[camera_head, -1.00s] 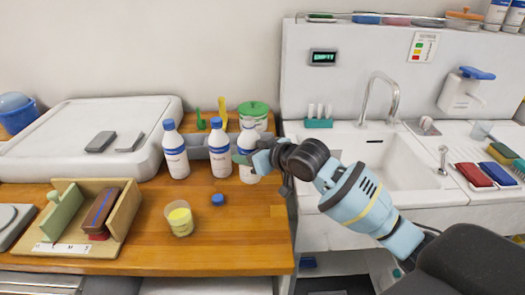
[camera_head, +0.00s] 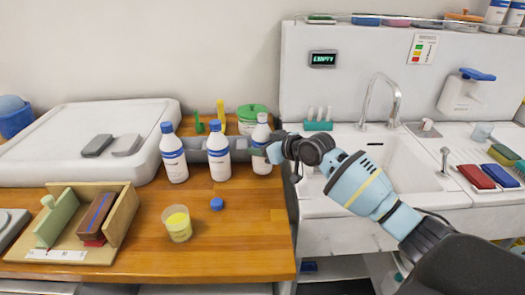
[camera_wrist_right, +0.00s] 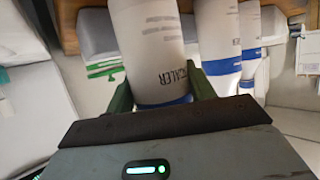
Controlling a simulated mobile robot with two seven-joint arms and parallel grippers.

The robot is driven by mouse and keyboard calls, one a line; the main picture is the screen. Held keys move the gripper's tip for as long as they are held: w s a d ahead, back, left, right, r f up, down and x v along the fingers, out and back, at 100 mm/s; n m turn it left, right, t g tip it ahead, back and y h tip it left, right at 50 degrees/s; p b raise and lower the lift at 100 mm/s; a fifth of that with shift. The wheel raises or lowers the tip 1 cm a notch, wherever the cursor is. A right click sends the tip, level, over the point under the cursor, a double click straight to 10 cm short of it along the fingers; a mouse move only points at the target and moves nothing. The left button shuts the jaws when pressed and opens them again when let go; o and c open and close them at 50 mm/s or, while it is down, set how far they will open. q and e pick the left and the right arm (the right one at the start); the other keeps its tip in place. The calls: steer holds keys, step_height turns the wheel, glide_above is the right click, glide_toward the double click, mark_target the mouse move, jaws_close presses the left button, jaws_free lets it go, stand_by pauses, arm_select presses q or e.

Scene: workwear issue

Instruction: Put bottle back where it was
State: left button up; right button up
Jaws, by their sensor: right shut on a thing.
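The held white bottle (camera_head: 261,140) has a blue band and no blue cap on its neck. It is upright at the right end of a row of bottles. My right gripper (camera_head: 273,152) is shut on it from the right. In the right wrist view the bottle (camera_wrist_right: 150,42) sits between the green fingers of the gripper (camera_wrist_right: 162,97). I cannot tell whether its base touches the counter. Two blue-capped bottles, the middle one (camera_head: 218,152) and the left one (camera_head: 174,155), stand to its left. A loose blue cap (camera_head: 216,204) lies in front. My left gripper is out of view.
A cup of yellow liquid (camera_head: 178,223) stands near the counter's front. A grey bin (camera_head: 195,149) and a green-lidded tub (camera_head: 251,113) are behind the bottles. The sink (camera_head: 400,170) is to the right. The wooden counter (camera_head: 235,245) is bare at front right.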

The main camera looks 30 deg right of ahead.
steer(key=shift+f, duration=0.65)
steer(key=shift+f, duration=0.2)
steer(key=o, duration=1.2)
steer(key=shift+r, duration=0.25)
steer(key=p+v, duration=0.1)
steer(key=v, duration=1.1)
steer(key=shift+f, duration=0.2)
